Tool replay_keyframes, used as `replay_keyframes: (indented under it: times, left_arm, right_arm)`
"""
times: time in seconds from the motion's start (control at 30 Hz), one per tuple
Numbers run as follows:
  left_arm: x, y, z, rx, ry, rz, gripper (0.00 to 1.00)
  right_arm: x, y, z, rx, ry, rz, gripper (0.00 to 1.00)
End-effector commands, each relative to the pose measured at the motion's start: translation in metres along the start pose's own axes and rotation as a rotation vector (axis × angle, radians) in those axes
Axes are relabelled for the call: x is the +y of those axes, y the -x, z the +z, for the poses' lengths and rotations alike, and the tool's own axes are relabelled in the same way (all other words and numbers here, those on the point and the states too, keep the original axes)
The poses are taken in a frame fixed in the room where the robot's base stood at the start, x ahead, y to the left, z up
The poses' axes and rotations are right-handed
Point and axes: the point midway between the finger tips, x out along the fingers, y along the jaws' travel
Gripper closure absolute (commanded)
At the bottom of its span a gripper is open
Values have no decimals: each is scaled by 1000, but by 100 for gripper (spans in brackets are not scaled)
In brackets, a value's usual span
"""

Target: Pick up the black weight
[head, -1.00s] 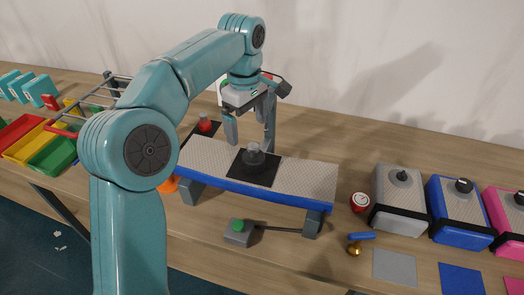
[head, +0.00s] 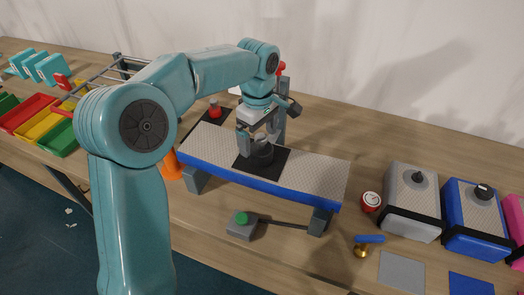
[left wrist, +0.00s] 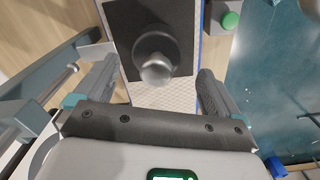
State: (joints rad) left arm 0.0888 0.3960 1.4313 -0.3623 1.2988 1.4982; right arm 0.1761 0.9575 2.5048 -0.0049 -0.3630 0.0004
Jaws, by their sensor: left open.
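The black weight (head: 262,156) stands on a dark square mat (head: 243,165) on the raised, blue-edged platform (head: 318,175). In the left wrist view the weight (left wrist: 156,50) shows from above, with a round dark body and a lighter grey knob on top. My left gripper (head: 258,143) is lowered over the weight, its fingers pointing down. In the left wrist view the open left gripper (left wrist: 155,90) has one finger on each side, with the knob between and just beyond them. Contact cannot be told. My right gripper is not in view.
A red weight (head: 214,110) stands behind on another dark mat. A grey box with a green button (head: 242,219) sits in front of the platform. An orange cone (head: 172,165) is at its left end; a red dial (head: 371,200) and boxes stand right.

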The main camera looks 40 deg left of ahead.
Motion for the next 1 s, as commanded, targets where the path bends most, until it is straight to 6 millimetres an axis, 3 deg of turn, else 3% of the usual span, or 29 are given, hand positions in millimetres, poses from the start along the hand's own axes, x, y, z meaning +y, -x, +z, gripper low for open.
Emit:
replay_keyframes:
  times: [0.33, 0.63, 0.67, 0.93, 1.0]
  left_arm:
    - [5, -46, 6, -1, 0, -5, 3]
    - [6, -54, 6, 0, 1, -1, 3]
    - [6, -54, 6, 0, 1, -1, 9]
    - [6, -54, 6, 0, 0, -1, 97]
    - [6, -52, 5, 0, 1, 3, 100]
  right_arm:
    - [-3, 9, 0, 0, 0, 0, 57]
    - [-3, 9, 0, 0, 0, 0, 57]
    - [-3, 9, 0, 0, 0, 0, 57]
    - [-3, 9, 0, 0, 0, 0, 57]
    - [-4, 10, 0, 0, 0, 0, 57]
